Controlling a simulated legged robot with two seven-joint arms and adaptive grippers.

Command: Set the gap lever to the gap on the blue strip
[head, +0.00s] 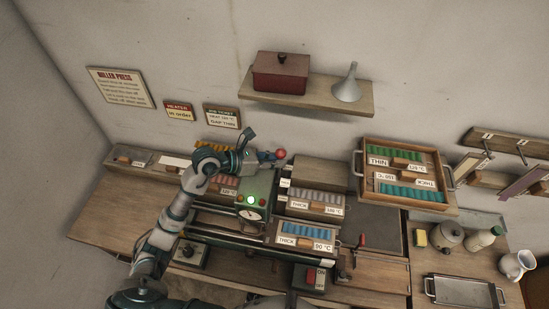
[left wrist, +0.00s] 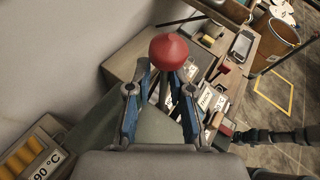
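My left gripper (head: 268,157) is at the back of the machine by a lever with a red knob (head: 281,154). In the left wrist view the red knob (left wrist: 168,50) stands just beyond the fingertips. The lever's thin stem runs between the two fingers (left wrist: 162,84), which stand apart with space beside it. A blue strip (head: 308,229) lies in a holder at the machine's front, labelled THICK (head: 288,241) and 90 °C (head: 322,246). My right arm's dark end (left wrist: 262,136) shows small at the right of the left wrist view; its fingers are unclear.
The machine has a green gauge box (head: 254,200) and other strip holders beside it. A wooden tray (head: 449,178) holds green and blue strips at the right. A shelf (head: 310,98) and a job ticket (head: 222,117) are on the wall. An ON/OFF box (head: 311,279) stands in front.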

